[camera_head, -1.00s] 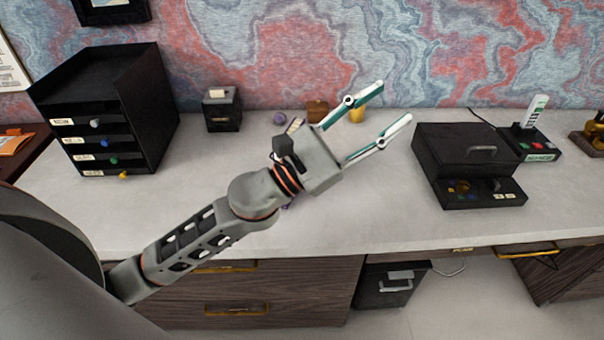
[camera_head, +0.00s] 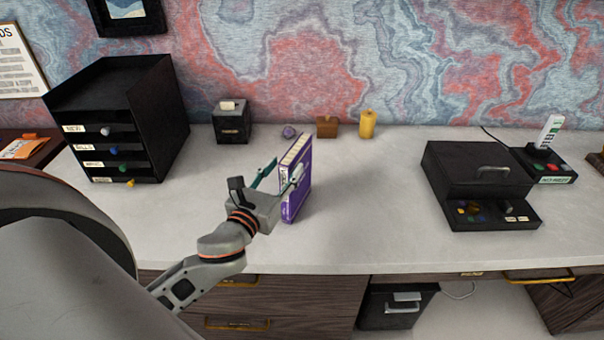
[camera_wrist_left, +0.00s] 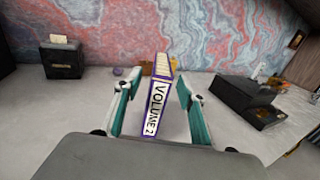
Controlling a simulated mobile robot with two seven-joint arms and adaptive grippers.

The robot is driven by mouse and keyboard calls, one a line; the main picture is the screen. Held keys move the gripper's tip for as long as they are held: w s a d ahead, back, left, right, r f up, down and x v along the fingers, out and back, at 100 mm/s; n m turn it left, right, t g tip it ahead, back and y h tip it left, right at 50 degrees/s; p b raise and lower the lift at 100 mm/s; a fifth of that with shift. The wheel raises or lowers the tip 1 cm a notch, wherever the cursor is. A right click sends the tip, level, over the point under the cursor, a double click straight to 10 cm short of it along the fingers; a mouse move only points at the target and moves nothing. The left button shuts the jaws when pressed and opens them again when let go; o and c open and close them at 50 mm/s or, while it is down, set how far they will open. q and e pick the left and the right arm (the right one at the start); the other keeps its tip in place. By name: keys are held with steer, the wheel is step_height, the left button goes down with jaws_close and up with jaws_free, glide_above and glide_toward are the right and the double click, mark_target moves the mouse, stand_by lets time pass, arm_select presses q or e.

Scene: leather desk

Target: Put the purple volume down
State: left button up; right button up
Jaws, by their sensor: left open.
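The purple volume (camera_head: 298,190) stands upright on the light desk top, its cover facing right in the head view. In the left wrist view its spine, marked "VOLUME 2" (camera_wrist_left: 157,108), faces me. My left gripper (camera_head: 282,172) is open, with one finger on each side of the book. In the left wrist view the fingers (camera_wrist_left: 157,98) flank the spine, with a visible gap on the right side. The head view does not show whether either finger touches it. My right gripper is not in view.
A black drawer unit (camera_head: 122,110) stands at the left. A black box (camera_head: 231,122), a small brown box (camera_head: 327,127) and a yellow cylinder (camera_head: 367,124) stand along the wall. A black cash box (camera_head: 480,180) is at the right. The desk between book and cash box is clear.

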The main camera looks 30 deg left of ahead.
mark_target(296, 151)
arm_select(q)
steer(key=shift+w, duration=0.35)
steer(key=shift+w+a+r, duration=0.1)
steer(key=shift+w+a, duration=0.1)
steer(key=shift+w, duration=0.9)
steer(key=w, duration=0.4)
steer(key=shift+w+a+r, duration=0.1)
steer(key=shift+a, duration=0.2)
steer(key=shift+w, duration=0.25)
steer(key=shift+c, duration=0.8)
jaws_close()
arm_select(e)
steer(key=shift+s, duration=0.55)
